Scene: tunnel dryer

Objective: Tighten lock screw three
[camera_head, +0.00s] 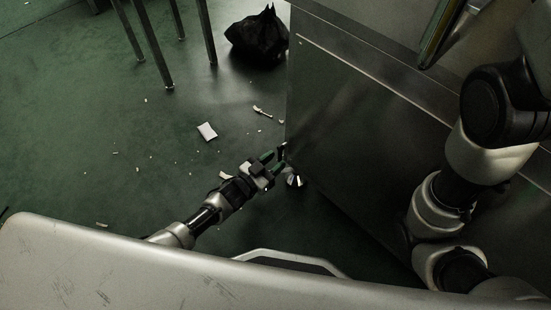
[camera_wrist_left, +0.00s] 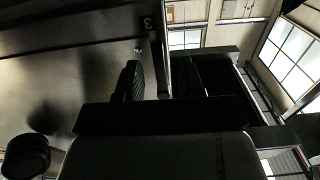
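In the left wrist view a dark number 3 label (camera_wrist_left: 148,23) marks the metal panel, and a small bright knob or screw head (camera_wrist_left: 139,49) sits just below it. I cannot tell for sure that this is lock screw three. My left gripper (camera_head: 274,162) is low beside the near corner of the metal housing in the head view. My right gripper is out of view.
The large metal housing (camera_head: 350,120) fills the right of the head view. Scraps such as a white piece (camera_head: 207,131) lie on the green floor. A black bag (camera_head: 258,38) and thin table legs (camera_head: 207,35) stand farther back. Floor left of the housing is mostly free.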

